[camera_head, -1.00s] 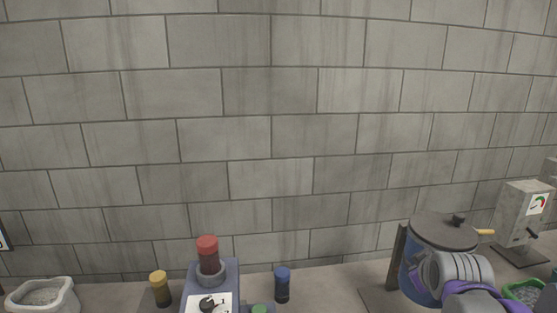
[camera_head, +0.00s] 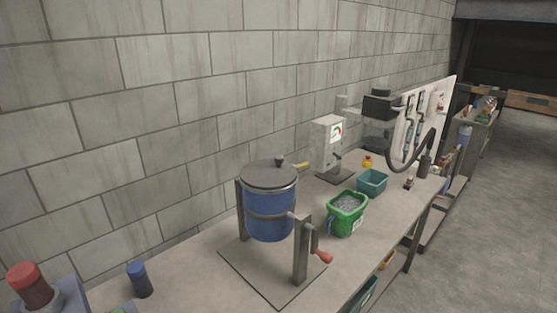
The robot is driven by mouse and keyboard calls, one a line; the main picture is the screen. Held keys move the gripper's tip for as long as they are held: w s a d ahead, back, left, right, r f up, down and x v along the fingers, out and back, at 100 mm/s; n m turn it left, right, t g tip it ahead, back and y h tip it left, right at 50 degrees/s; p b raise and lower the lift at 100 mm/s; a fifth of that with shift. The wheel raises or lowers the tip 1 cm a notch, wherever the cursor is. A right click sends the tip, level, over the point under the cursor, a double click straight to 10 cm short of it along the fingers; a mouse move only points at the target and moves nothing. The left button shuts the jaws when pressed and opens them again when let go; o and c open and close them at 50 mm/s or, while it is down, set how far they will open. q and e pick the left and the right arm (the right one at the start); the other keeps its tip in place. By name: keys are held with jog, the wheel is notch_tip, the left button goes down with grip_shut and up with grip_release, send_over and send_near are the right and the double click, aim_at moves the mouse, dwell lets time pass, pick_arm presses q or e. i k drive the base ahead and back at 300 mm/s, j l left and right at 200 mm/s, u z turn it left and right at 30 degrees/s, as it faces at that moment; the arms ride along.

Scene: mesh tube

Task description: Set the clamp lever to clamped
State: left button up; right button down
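The blue drum (camera_head: 270,212) with a grey lid (camera_head: 269,175) hangs between two posts on a flat base plate. A lever with a yellow-orange handle (camera_head: 301,165) sticks out to the right from behind the lid's rim; I cannot tell for sure whether it is the clamp lever or how it is set. A red-handled crank (camera_head: 322,256) sits on the front post. Neither of my grippers shows in the view now.
A grey box with a dial (camera_head: 328,146) stands behind the drum. A green bucket (camera_head: 347,214) of grey material and a teal bin (camera_head: 372,181) stand to the right. A dark blue-capped jar (camera_head: 139,278) and a red-capped jar (camera_head: 29,285) are at left. The bench front between them is clear.

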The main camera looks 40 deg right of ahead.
aim_at(305, 164)
jog(key=z, duration=1.55)
jog(key=i+l, duration=0.15)
jog(key=l, duration=0.2)
jog(key=i+l, duration=0.15)
jog(key=l, duration=0.2)
